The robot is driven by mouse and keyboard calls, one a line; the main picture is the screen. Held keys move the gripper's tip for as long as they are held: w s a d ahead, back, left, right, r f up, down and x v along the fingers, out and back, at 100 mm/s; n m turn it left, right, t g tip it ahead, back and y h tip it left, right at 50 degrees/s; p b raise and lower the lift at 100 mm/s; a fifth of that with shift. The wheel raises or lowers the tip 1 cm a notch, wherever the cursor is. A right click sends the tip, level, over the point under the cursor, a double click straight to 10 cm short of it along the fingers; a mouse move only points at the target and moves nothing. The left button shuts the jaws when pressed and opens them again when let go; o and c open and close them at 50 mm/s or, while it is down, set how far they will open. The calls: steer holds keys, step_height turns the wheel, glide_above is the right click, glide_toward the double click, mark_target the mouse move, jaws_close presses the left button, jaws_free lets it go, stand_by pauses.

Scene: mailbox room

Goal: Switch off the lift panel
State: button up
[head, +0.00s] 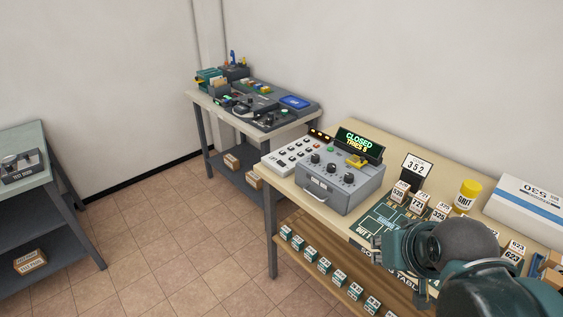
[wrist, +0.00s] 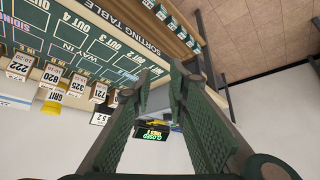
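No readable label in view marks the lift panel. A grey control box (head: 340,188) with black knobs and a front handle stands on the near table. Its display (head: 360,143) reads "CLOSED TRIES 5"; the lit display also shows upside down in the wrist view (wrist: 155,132), between my fingers. A dark console with a blue screen (head: 295,102) sits on the far table. A small grey box with a knob (head: 20,165) sits on the left table. My gripper (wrist: 160,75) is open and empty, apart from these panels, over the near table's right part.
A white keypad (head: 292,155) stands beside the grey box. The tiled floor (head: 170,225) between the tables is clear.

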steer(key=shift+w+r, duration=0.1)
steer(key=c, duration=0.3)
steer(key=shift+w+a+r+n+p, duration=0.15)
steer(key=shift+w+r+n+p, duration=0.2)
steer(key=shift+r, duration=0.1)
jaws_close()
steer(key=w+a+r+n+g+p, duration=0.1)
steer(key=w+a+r+n+p, duration=0.25)
steer(key=w, duration=0.45)
steer(key=w+a+r+n+g+p, duration=0.1)
steer(key=w+a+r+n+p, duration=0.15)
steer(key=w+r+n, duration=0.35)
steer(key=w+a+r+n+g+p, duration=0.1)
steer(key=w+a+r+n+p, duration=0.2)
steer(key=w, duration=0.6)
steer(key=n+g+y+p, duration=0.1)
steer(key=n+g+p, duration=0.2)
steer(key=n+p, duration=1)
glide_above(281, 162)
steer(key=s+d+b, duration=0.1)
step_height(281, 162, down, 8)
steer(key=shift+s+d+n, duration=0.15)
steer(key=shift+s+n, duration=0.05)
steer(key=shift+n, duration=0.2)
steer(key=f, duration=0.9)
steer(key=w+a+f, duration=0.1)
steer(key=f, duration=0.3)
steer(key=shift+w+a+f, duration=0.1)
steer(key=shift+f, duration=0.3)
